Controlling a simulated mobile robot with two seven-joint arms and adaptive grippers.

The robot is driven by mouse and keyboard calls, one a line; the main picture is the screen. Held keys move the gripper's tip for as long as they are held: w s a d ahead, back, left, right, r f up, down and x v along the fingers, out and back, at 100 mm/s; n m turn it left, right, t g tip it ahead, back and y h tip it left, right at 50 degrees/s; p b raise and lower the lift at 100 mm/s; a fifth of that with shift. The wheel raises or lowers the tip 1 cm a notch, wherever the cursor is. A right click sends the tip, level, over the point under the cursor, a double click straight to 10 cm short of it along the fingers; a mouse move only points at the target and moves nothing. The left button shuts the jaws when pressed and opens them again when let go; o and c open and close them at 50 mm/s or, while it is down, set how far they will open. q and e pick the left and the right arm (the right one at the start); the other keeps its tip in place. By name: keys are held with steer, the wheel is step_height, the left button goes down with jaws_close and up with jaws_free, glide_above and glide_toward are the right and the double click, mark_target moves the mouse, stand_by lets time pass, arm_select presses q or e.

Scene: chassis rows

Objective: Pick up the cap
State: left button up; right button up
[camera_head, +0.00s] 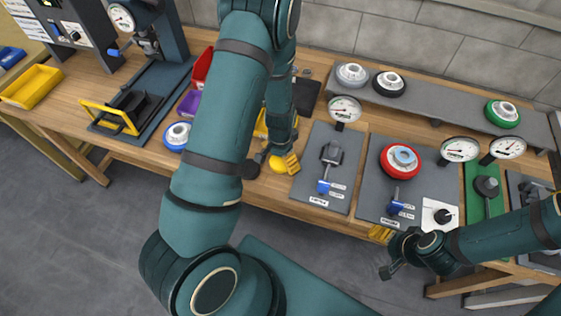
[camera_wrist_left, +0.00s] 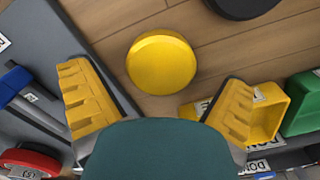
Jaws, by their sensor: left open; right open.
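The cap looks like a plain round yellow disc (camera_wrist_left: 162,63) lying on the wooden bench in the left wrist view. In the head view a bit of the yellow cap (camera_head: 277,164) shows beside my left gripper (camera_head: 276,158), partly hidden by it. My left gripper (camera_wrist_left: 160,100) is open, with its yellow fingers spread wide on either side and the cap centred just beyond them, apart from both. My right gripper (camera_head: 383,235) is low at the bench's front edge, open and away from the cap.
A black disc (camera_wrist_left: 242,4) lies near the cap. A yellow bin (camera_wrist_left: 265,118) and a green bin (camera_wrist_left: 302,103) stand beside the right finger in the left wrist view. A grey panel with a blue-handled lever (camera_head: 323,186) is right of my left gripper.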

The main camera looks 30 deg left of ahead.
arm_select(q)
steer(key=shift+f, duration=0.9)
steer(key=shift+c, duration=0.3)
steer(key=c, duration=0.9)
steer(key=shift+c, duration=0.2)
